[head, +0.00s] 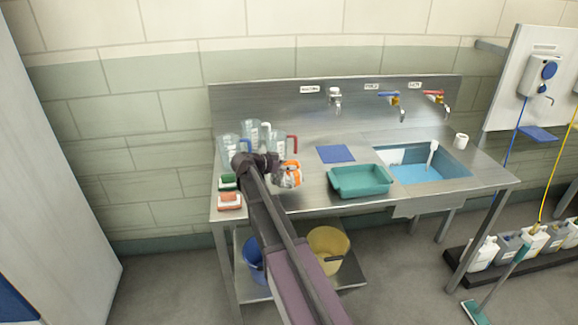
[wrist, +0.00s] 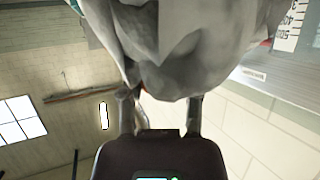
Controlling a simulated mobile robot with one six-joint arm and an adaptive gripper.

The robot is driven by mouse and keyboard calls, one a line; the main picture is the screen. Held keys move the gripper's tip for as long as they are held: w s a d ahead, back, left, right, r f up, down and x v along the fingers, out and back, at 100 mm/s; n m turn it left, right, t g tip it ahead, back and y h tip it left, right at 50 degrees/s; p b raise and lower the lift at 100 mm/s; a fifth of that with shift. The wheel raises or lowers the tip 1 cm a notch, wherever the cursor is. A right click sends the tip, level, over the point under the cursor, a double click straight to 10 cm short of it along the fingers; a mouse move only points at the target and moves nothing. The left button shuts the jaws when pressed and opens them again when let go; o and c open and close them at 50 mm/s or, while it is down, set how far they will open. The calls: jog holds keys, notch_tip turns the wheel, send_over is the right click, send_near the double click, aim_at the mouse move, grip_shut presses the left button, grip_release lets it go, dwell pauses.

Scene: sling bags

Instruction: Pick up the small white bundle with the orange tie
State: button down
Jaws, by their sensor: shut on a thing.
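The small white bundle with the orange tie (head: 289,175) is at the end of my arm in the head view, above the front left of the steel counter. My gripper (head: 272,164) is shut on it. In the wrist view the white folds of the bundle (wrist: 190,50) fill the top middle, and the fingers of my gripper (wrist: 160,105) reach up to its lower part. A little orange shows between the fingers there. The fingertips are partly hidden by the cloth. I cannot tell whether the bundle touches the counter.
Clear measuring jugs (head: 251,133) stand close behind my gripper. Green and orange sponges (head: 229,200) lie at the counter's left edge. A teal tray (head: 360,181), a blue cloth (head: 335,154) and a sink (head: 415,173) are to the right. Buckets (head: 328,247) stand on the lower shelf.

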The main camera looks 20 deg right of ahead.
jog(key=shift+r+p, duration=2.1)
jog(key=shift+r, duration=0.4)
